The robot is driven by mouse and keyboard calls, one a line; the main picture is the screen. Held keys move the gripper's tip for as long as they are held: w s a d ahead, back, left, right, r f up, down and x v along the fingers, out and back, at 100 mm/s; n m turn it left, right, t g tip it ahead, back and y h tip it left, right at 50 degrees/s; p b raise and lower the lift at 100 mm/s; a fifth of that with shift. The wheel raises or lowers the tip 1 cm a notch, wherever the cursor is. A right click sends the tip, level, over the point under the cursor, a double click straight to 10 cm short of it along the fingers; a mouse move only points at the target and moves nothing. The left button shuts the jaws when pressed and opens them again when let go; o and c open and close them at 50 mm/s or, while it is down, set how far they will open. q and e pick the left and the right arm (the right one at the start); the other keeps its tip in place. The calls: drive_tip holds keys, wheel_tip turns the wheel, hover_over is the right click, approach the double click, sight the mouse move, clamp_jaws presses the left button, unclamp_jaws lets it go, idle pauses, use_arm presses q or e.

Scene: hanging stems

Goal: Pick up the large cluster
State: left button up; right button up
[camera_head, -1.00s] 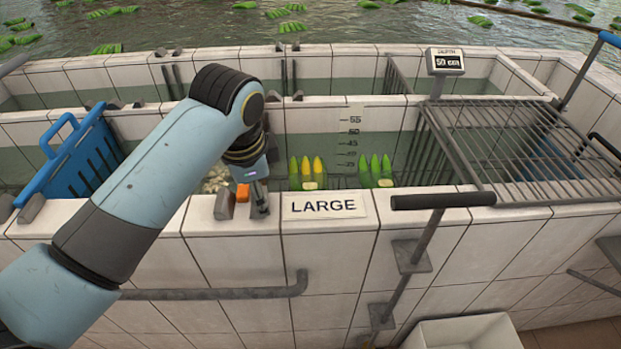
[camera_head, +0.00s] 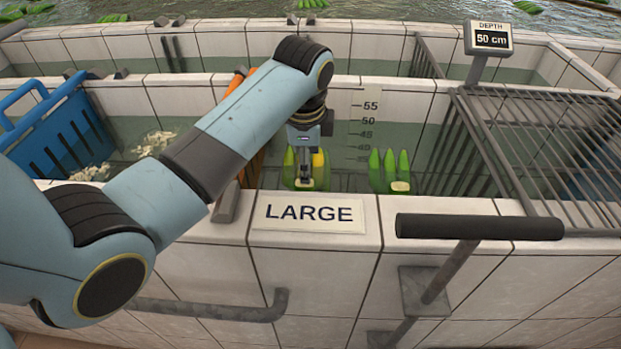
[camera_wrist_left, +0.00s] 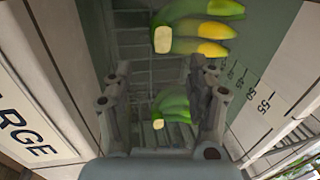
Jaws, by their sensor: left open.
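Two banana clusters with pale cut crowns sit low in the water behind the LARGE sign (camera_head: 308,213). The left cluster (camera_head: 318,168) has green and yellow fruit and is partly hidden by my left gripper (camera_head: 304,178); the right cluster (camera_head: 390,172) is green and stands clear of it. In the left wrist view, the yellow-green cluster (camera_wrist_left: 203,36) is at the top and looks larger. The green cluster (camera_wrist_left: 174,106) shows between the open fingers (camera_wrist_left: 161,88), beyond them; nothing is gripped. Contact with the left cluster cannot be told. My right gripper is out of view.
A tiled front wall (camera_head: 190,225) borders the tank. A blue basket (camera_head: 55,130) is at left and a metal rack (camera_head: 540,150) at right. A depth scale (camera_head: 368,128) marks the back wall. A dark horizontal handle (camera_head: 480,227) stands in front. Orange parts (camera_head: 236,82) show behind my arm.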

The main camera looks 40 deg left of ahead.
use_arm(q)
drive_tip(key=x, duration=0.9)
drive_tip(key=shift+s+a+b, duration=0.1)
drive_tip(key=shift+a+b, duration=0.25)
clamp_jaws()
drive_tip(key=shift+r, duration=0.1)
